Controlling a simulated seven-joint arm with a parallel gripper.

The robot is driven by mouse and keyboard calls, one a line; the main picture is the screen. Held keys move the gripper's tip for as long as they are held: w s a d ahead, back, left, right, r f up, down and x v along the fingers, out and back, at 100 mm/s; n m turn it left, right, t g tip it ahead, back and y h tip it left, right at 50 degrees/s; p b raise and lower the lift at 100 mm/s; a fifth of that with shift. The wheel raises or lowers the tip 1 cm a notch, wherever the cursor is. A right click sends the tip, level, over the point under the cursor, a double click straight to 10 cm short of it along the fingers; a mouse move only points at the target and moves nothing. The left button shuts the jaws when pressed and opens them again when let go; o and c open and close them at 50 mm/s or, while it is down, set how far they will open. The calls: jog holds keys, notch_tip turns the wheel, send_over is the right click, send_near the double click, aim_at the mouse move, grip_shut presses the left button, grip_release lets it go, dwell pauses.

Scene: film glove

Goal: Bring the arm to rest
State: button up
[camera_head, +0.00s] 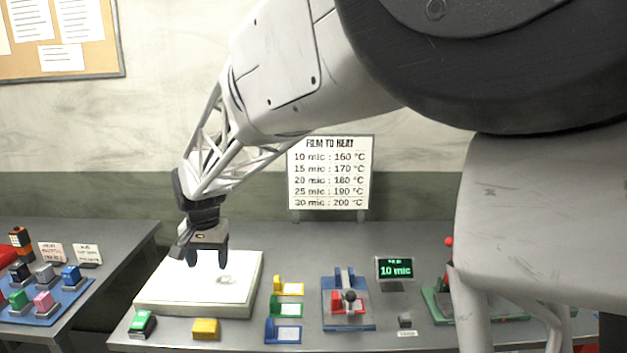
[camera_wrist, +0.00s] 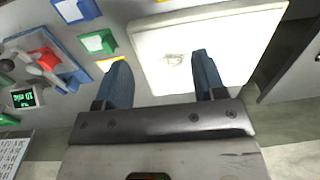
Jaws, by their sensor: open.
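My gripper (camera_head: 207,258) hangs from the arm above the white pad (camera_head: 160,291) on the grey table, with its fingers pointing down. The fingers are apart and nothing is held between them. In the wrist view my gripper (camera_wrist: 160,75) also shows open, with the white pad (camera_wrist: 262,30) beyond the fingers. A small clear, crumpled-looking patch (camera_head: 224,280) lies on the pad.
A green block (camera_head: 142,324) and yellow block (camera_head: 206,329) stand before the pad. Yellow, green and blue holders (camera_head: 284,331), a red-blue lever device (camera_head: 348,300) and a display (camera_head: 396,268) reading 10 mic stand rightward. A sign (camera_head: 330,172) stands behind. A side table (camera_head: 110,245) is left.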

jog(key=s+d+r, duration=0.2)
jog(key=s+d, duration=0.1)
jog(key=d, duration=0.5)
jog(key=s+d+r+t, duration=0.1)
jog(key=s+d+r, duration=0.15)
jog(key=d, duration=0.65)
jog(key=s+d+r, duration=0.1)
jog(key=s+d, duration=0.3)
jog(key=d, duration=0.4)
jog(key=s+d+f, duration=0.1)
jog(key=s+d, duration=0.7)
jog(key=s, duration=0.2)
jog(key=s+d+f+t, duration=0.1)
jog(key=s+d+f, duration=0.1)
jog(key=s+d, duration=0.7)
jog(key=shift+s+d+f+h, duration=0.25)
jog(key=shift+s+f+h, duration=0.05)
jog(key=shift+s, duration=0.4)
